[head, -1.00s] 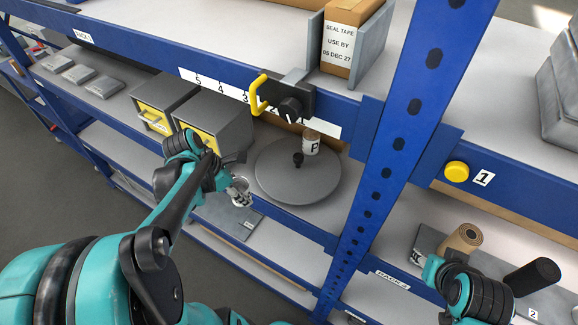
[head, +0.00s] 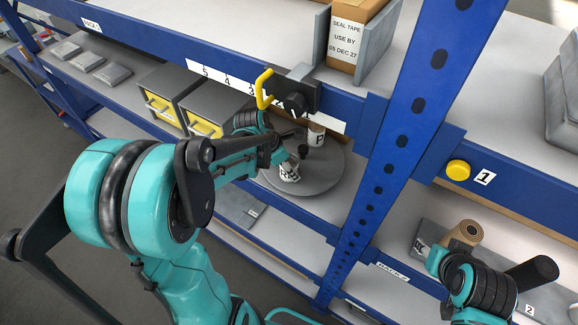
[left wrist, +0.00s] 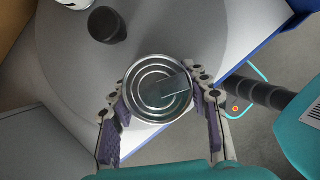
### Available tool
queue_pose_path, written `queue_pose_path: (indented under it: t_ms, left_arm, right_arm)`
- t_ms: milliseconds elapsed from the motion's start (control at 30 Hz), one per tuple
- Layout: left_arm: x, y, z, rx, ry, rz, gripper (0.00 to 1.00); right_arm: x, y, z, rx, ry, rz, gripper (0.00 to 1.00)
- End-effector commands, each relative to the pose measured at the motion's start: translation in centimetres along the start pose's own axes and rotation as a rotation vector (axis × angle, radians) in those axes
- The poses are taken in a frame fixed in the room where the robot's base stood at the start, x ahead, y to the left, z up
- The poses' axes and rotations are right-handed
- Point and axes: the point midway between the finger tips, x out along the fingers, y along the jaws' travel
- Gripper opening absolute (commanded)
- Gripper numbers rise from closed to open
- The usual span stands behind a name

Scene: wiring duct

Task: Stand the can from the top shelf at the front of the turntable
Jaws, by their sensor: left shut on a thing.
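The can (head: 289,173), pale with dark lettering, is in my left gripper (head: 284,162) at the front-left part of the round grey turntable (head: 322,178). In the left wrist view the can's silver lid (left wrist: 150,92) lies between the two fingers of my left gripper (left wrist: 163,100), which are shut on its sides. The turntable (left wrist: 65,65) spreads behind it. The can looks upright; whether its base touches the turntable is hidden. My right gripper (head: 437,262) is at the lower right, and its fingers are not clear.
A second can marked P (head: 316,135) stands at the back of the turntable, behind a black central knob (head: 303,151). Grey bins with yellow fronts (head: 203,127) stand to the left. A blue upright (head: 405,140) rises at the right; the shelf beam (head: 345,105) runs above.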

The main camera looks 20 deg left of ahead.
Motion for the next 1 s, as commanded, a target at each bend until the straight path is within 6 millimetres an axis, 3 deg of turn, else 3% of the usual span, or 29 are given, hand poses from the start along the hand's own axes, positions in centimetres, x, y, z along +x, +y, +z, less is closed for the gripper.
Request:
queue_pose_path:
  t_ms: [267,300,367,767,933,1000]
  left_arm:
    - [0.4,0.0,-0.2,0.000,0.000,0.000,0.12]
    - [0.3,0.0,-0.2,0.000,0.000,0.000,0.55]
    - [0.3,0.0,-0.2,0.000,0.000,0.000,0.68]
    - [-0.3,0.0,0.1,0.000,0.000,0.000,0.68]
    - [-3.2,0.0,-0.1,-0.002,0.001,0.000,0.68]
    - [-3.7,0.0,-1.8,-0.007,0.002,0.001,0.68]
  right_arm:
    - [0.4,0.0,0.3,0.000,0.000,0.000,0.40]
    - [0.3,0.0,0.3,0.000,0.000,0.000,0.40]
    - [0.3,0.0,0.2,0.000,0.000,0.000,0.40]
    - [-0.2,0.0,-0.1,0.000,0.000,0.000,0.40]
    - [-0.2,0.0,-0.1,0.000,0.000,0.000,0.40]
    - [0.1,0.0,0.1,0.000,0.000,0.000,0.40]
